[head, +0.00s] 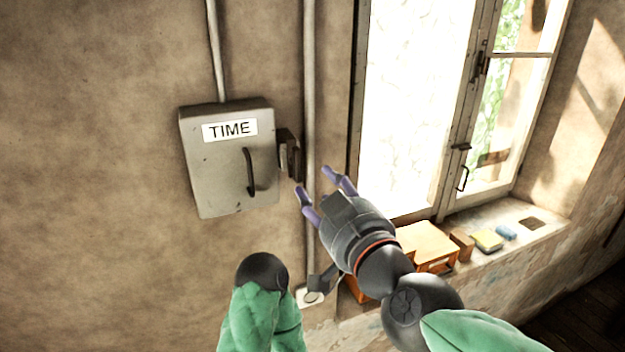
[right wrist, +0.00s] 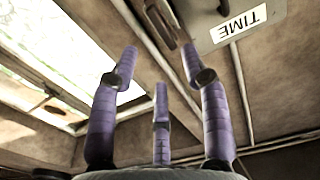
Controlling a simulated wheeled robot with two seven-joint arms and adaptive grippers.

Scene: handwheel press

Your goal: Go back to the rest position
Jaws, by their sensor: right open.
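My right gripper (head: 318,183) is in the middle of the head view, its purple fingers spread and pointing up and left. It is open and empty, and its fingers also show apart in the right wrist view (right wrist: 159,68). A grey wall box (head: 227,180) with a "TIME" label and a black handle (head: 250,172) is to the left of the fingers. A dark lever block (head: 290,157) sits on the box's right side, just up and left of the fingertips; they look apart from it. My left gripper is not visible; only a green and black part of an arm shows at the bottom.
A vertical pipe (head: 309,80) runs down the wall behind the fingers. A bright window (head: 415,110) is at the right.

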